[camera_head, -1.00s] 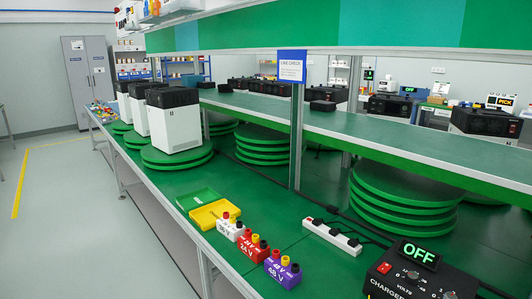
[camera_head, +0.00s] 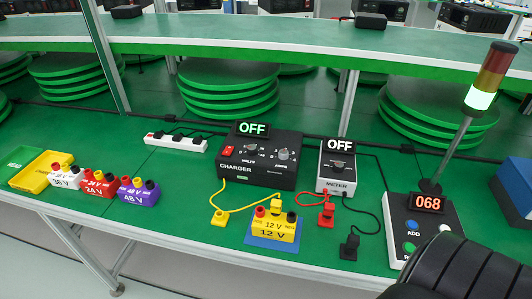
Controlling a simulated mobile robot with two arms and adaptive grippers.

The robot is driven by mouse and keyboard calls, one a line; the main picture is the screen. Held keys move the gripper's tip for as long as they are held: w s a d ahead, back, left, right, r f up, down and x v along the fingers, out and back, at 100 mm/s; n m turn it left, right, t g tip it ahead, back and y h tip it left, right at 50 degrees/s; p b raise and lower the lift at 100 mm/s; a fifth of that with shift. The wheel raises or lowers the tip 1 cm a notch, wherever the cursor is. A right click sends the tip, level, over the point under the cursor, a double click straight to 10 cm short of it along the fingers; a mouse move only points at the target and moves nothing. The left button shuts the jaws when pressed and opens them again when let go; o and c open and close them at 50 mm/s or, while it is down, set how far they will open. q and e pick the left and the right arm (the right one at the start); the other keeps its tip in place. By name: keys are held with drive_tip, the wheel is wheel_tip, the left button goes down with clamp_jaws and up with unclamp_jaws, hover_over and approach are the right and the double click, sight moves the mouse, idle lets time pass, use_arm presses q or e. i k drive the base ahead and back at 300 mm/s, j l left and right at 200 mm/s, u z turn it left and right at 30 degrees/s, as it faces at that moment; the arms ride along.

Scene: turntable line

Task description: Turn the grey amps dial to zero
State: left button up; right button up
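The black charger box (camera_head: 257,172) stands on the green bench in the middle of the view, its display (camera_head: 252,129) reading OFF. The grey amps dial (camera_head: 283,155) is the right-hand knob on its sloping face. Its exact setting is too small to read. A darker volts knob (camera_head: 250,148) and a red switch (camera_head: 228,150) sit to its left. No gripper shows. A black ribbed part, probably of my own arm, fills the lower right corner, well away from the dial.
A meter (camera_head: 337,178) reading OFF stands right of the charger. A yellow 12 V block (camera_head: 275,227) and yellow, red and black leads lie in front. Other battery blocks (camera_head: 98,187) are at left. A control box (camera_head: 428,232) showing 068 and a light tower (camera_head: 490,78) are at right.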

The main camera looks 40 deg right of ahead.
sight(284, 154)
drive_tip(key=z, duration=1.3)
drive_tip(key=l+z, duration=0.3)
